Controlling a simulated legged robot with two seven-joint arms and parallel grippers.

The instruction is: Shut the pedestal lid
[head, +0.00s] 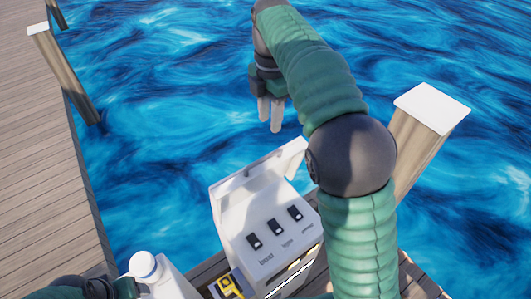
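The white pedestal (268,236) stands at the bottom centre, with three black switches on its sloped top. Its white lid (262,168) appears raised at the far edge, leaving the switches uncovered. Part of the lid's right end is close to my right arm. My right gripper (271,115) hangs beyond the lid, above the water in the picture, fingers pointing down and apart from the lid. Its grey fingers are close together and hold nothing visible; the opening between them is unclear. Part of my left arm shows at the bottom left, but its gripper is not visible.
A white-capped post (425,125) rises on the right. A wooden dock (38,160) runs along the left, with blue water between.

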